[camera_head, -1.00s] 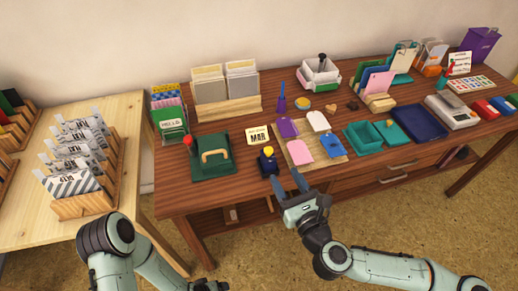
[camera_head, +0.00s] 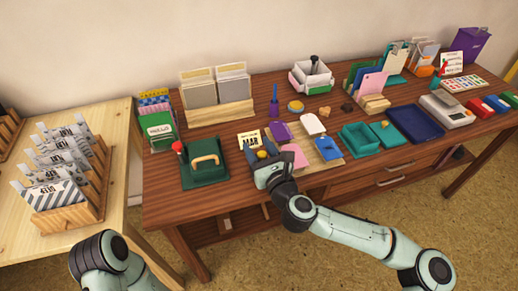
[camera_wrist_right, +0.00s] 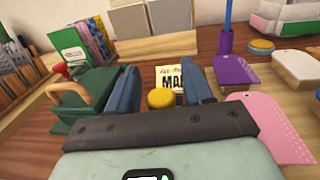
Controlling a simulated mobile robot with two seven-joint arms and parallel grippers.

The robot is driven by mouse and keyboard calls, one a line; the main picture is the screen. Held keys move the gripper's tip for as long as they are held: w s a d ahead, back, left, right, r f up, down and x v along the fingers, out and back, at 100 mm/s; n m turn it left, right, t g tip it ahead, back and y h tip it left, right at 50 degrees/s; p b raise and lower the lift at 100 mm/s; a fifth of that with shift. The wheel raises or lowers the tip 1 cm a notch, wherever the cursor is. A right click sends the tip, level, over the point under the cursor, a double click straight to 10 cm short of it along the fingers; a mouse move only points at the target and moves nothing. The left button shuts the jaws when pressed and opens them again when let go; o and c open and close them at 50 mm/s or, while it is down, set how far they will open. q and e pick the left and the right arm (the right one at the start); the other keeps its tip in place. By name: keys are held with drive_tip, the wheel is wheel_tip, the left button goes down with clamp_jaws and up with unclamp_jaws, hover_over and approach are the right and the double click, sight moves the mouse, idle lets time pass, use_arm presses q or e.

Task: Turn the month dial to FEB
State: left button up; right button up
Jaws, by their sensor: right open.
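The month dial stamp shows mainly as its round yellow knob (camera_head: 262,154); its dark blue body is mostly hidden by my right gripper. The knob also shows in the right wrist view (camera_wrist_right: 160,98). My right gripper (camera_head: 263,159) is open. Its two blue fingers stand on either side of the knob in the wrist view, with a gap on each side. Just behind is a cream card (camera_head: 249,139) reading MAR; it is partly covered by a finger in the wrist view (camera_wrist_right: 172,75). The stamp's own month marking is hidden. My left gripper is out of view.
A green press (camera_head: 205,172) with a tan handle and red knob stands left of my right gripper. A pink pad (camera_head: 294,155) and a purple pad (camera_head: 281,131) lie close on the right.

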clamp_jaws()
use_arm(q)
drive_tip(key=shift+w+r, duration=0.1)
